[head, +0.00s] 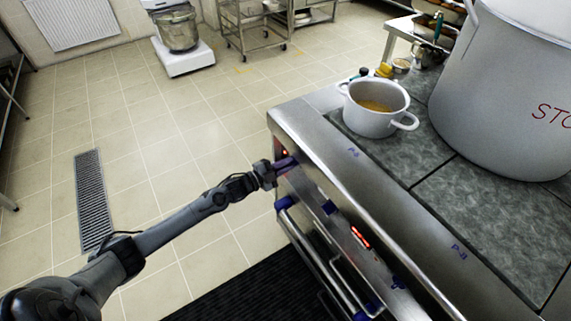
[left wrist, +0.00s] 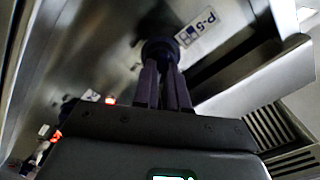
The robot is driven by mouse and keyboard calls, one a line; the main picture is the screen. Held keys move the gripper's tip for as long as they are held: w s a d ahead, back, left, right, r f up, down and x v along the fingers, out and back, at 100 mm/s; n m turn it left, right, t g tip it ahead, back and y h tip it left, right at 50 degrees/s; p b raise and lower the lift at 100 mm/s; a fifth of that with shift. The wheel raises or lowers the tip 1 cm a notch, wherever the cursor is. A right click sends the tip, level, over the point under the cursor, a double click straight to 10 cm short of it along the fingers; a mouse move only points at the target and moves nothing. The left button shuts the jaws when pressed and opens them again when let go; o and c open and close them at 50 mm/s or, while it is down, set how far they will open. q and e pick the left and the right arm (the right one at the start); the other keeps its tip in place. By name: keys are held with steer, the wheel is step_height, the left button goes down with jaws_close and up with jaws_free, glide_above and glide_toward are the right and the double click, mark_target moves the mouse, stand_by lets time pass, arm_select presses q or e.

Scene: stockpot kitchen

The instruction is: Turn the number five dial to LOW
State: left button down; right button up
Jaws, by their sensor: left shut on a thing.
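The number five dial (left wrist: 160,48) is a dark round knob on the steel front panel, below a P-5 label (left wrist: 197,27) in the left wrist view. My left gripper (left wrist: 163,82) is shut on this dial. In the head view my left gripper (head: 283,166) is at the far end of the stove's front panel (head: 318,193) and covers the dial. The dial's pointer and its LOW mark cannot be made out. My right gripper is not in view.
More blue dials (head: 329,207) and a lit red display (head: 360,237) are along the front panel. A small white pot (head: 368,122) and a large stockpot (head: 490,90) stand on the stove top. The tiled floor to the left is open.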

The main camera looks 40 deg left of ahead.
arm_select(q)
steer(key=m, duration=1.1)
steer(key=shift+f, duration=0.1)
stand_by(0.5)
steer(key=c, duration=1.2)
jaws_free()
steer(key=shift+o, duration=0.2)
